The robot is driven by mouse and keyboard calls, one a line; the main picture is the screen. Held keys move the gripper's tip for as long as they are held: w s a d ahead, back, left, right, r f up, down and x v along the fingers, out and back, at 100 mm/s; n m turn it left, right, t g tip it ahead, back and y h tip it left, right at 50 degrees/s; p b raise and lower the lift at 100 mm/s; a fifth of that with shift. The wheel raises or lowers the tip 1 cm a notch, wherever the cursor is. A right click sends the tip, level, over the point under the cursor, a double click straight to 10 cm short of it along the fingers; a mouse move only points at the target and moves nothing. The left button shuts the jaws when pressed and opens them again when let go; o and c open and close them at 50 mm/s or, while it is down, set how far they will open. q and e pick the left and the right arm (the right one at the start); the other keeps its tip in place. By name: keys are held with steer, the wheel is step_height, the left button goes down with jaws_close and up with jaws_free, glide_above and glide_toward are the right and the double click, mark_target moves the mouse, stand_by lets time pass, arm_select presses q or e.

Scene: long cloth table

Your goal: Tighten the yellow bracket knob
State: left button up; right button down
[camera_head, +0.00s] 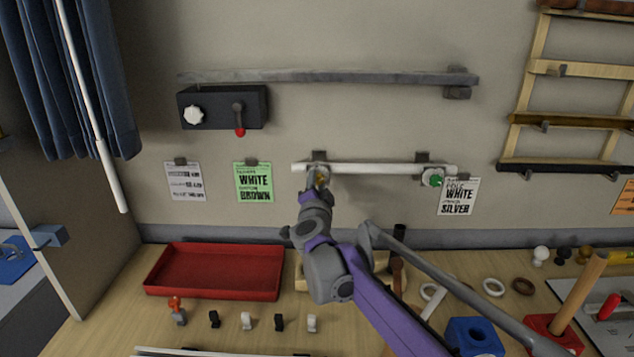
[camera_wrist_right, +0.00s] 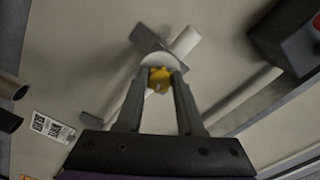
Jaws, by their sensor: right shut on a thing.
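The yellow knob (camera_wrist_right: 159,79) sits on the left bracket (camera_head: 318,163) of the white rod (camera_head: 375,168) on the wall. My right gripper (camera_head: 320,184) reaches up to it from below. In the right wrist view its two fingers (camera_wrist_right: 160,84) are closed around the yellow knob, one on each side. A pale round disc (camera_wrist_right: 158,60) shows behind the knob. In the head view the gripper hides most of the knob. A green knob (camera_head: 433,178) is on the right bracket of the same rod. My left gripper is not in view.
A dark box (camera_head: 222,107) with a white dial and red-tipped lever hangs above left, under a grey rail (camera_head: 330,77). Paper cards (camera_head: 253,183) hang on the wall. A red tray (camera_head: 213,272) and several small clips stand on the table below. A wooden rack (camera_head: 570,69) is at right.

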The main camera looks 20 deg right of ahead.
steer(key=m+p, duration=0.1)
steer(key=m, duration=0.5)
steer(key=shift+r, duration=0.1)
steer(key=shift+m+p, duration=0.3)
stand_by(0.3)
steer(key=c, duration=0.5)
jaws_free()
steer(key=b+v, duration=0.1)
steer(key=v, duration=1)
steer(key=shift+w, duration=0.1)
